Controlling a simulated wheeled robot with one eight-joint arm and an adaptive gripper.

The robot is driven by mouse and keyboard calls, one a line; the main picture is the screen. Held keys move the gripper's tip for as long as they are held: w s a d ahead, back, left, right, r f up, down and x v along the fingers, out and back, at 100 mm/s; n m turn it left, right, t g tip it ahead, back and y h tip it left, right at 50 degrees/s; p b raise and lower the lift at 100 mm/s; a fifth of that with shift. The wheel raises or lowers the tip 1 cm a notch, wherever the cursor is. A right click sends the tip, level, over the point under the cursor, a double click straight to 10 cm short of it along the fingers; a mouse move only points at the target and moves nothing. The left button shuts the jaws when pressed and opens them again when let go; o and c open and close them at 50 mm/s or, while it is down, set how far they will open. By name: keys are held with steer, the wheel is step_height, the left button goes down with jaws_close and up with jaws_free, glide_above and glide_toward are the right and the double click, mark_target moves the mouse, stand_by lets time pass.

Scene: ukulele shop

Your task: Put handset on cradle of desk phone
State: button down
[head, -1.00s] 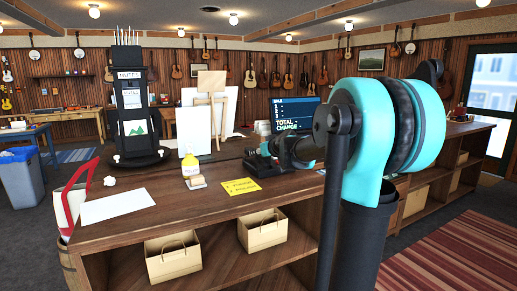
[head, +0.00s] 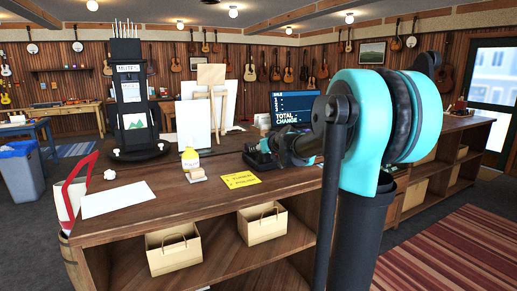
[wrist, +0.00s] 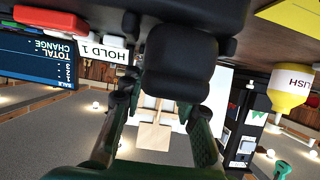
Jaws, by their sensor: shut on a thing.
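The desk phone (head: 256,160) is a dark unit on the wooden counter, left of my arm in the head view. In the wrist view, which is upside down, part of its body shows at the top with a white "HOLD 1" label (wrist: 101,46) beside a red part. My gripper (wrist: 165,95) is shut on the handset (wrist: 180,62), whose black rounded end shows between the dark green fingers. In the head view my gripper (head: 284,147) is low over the phone. The cradle is hidden, and I cannot tell whether the handset touches it.
A register screen (head: 292,107) stands just behind the phone. Boards on an easel (head: 211,75) and a dark display tower (head: 130,90) stand farther left.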

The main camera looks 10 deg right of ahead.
steer(key=shift+f, duration=0.2)
steer(key=c, duration=1.1)
jaws_free()
steer(key=shift+o, duration=0.2)
